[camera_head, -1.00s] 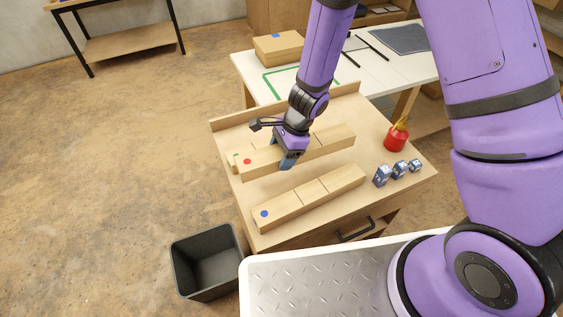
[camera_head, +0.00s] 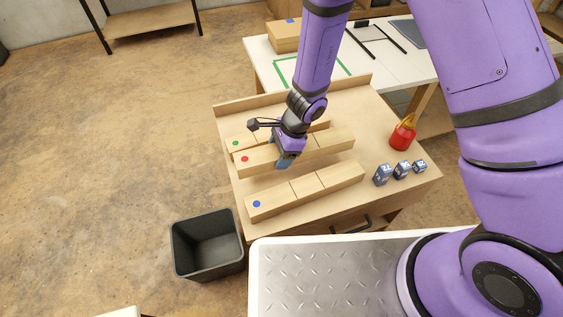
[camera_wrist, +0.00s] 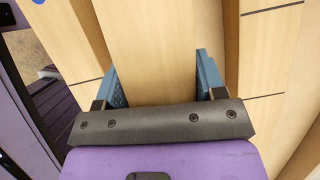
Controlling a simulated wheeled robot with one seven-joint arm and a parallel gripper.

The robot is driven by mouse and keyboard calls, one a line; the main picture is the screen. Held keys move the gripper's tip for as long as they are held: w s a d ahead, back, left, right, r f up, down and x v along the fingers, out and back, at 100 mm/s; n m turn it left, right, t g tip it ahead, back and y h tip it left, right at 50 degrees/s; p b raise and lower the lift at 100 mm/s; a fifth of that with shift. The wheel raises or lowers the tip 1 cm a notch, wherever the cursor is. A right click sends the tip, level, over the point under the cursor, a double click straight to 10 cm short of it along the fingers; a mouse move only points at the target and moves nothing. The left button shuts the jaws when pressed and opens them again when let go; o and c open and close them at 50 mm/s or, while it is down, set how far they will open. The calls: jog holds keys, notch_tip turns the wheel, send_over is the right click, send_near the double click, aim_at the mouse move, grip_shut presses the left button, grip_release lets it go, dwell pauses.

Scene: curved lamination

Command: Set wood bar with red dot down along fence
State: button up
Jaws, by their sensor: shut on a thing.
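The wood bar with the red dot (camera_head: 260,157) is in my gripper (camera_head: 288,160), which is shut across its middle. In the wrist view the bar (camera_wrist: 150,45) runs between the two blue fingers. In the head view it lies between the green-dot bar (camera_head: 240,139) behind and the blue-dot bar (camera_head: 300,189) in front, roughly parallel to both. It partly hides the green-dot bar. Whether its underside touches the worktop cannot be told. The fence (camera_head: 240,104) is the raised strip along the worktop's back edge, behind the green-dot bar.
Several blue-white blocks (camera_head: 402,170) and a red pot (camera_head: 403,135) stand at the worktop's right. A black bin (camera_head: 207,243) is on the floor at front left. A white table (camera_head: 262,50) stands behind. Bare worktop (camera_head: 365,120) shows right of the bars.

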jog(key=shift+f, duration=2.35)
jog(key=shift+f, duration=0.15)
jog(key=o, duration=1.2)
jog(key=v, duration=1.2)
jog(key=shift+d, duration=0.1)
